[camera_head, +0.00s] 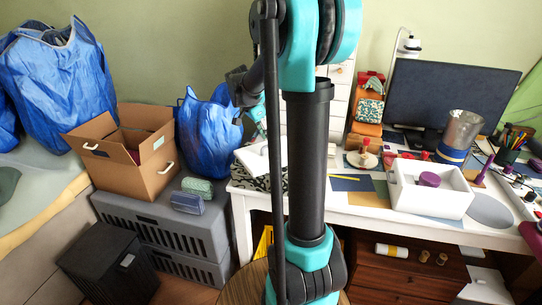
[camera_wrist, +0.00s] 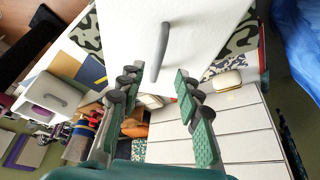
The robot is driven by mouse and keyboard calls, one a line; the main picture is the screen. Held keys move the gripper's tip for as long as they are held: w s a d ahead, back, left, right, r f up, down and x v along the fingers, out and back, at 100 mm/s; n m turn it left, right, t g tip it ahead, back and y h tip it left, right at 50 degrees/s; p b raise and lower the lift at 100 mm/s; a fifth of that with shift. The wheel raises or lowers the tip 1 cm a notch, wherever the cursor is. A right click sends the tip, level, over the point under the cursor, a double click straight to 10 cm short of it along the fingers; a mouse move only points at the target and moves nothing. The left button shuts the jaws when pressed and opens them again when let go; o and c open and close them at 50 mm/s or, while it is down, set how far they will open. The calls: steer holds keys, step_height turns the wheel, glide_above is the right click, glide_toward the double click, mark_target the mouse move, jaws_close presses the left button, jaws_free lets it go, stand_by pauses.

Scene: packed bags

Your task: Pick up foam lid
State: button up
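The foam lid is a white slab with a grey handle; it fills the upper middle of the wrist view (camera_wrist: 205,35). In the head view the lid (camera_head: 252,158) lies on a black-and-cream patterned thing at the desk's left end, partly hidden by my arm. My gripper (camera_wrist: 158,76) is open and empty, its green-padded fingers spread on either side of the line of the handle. The handle shows just beyond the fingertips and does not look gripped. In the head view my gripper (camera_head: 258,118) is above the lid, largely hidden behind my arm.
A white foam box (camera_head: 432,192) with a purple item inside stands on the desk, near a monitor (camera_head: 450,95) and a pen cup (camera_head: 508,145). Blue bags (camera_head: 208,135) and an open cardboard box (camera_head: 128,150) stand left. White drawers (camera_wrist: 225,135) show in the wrist view.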

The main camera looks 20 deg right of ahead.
mark_target(271, 151)
steer(key=x, duration=0.5)
steer(key=shift+s, duration=0.2)
steer(key=shift+c, duration=0.3)
jaws_close()
